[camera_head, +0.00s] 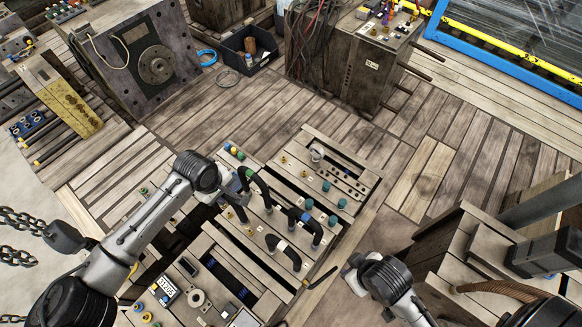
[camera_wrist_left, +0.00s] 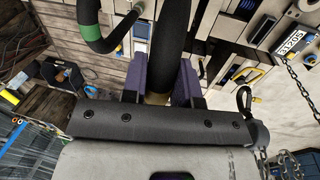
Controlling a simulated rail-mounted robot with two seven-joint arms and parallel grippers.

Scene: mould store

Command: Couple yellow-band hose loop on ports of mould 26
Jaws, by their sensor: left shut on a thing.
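My left gripper (camera_head: 240,190) is over the slatted plates in the middle of the head view. In the left wrist view its purple fingers (camera_wrist_left: 160,80) are shut on a thick black hose (camera_wrist_left: 176,30), with a dull yellow band (camera_wrist_left: 157,98) low between them. The hose's ends are hidden. A green-band black hose loop (camera_head: 262,190) stands close beside the gripper; it also shows in the left wrist view (camera_wrist_left: 91,28). A blue-band loop (camera_head: 306,222) and a white-band loop (camera_head: 284,251) stand nearer the right gripper (camera_head: 347,268). Its fingers are too small to judge. I cannot make out mould number 26.
Teal and brass fittings (camera_head: 325,187) stand on the plates. A dark crate (camera_head: 250,50) and a large mould block (camera_head: 150,60) are at the back. A cabinet (camera_head: 360,55) with hanging cables stands behind. Chains (camera_head: 18,238) hang at left. Floorboards (camera_head: 425,165) at right are clear.

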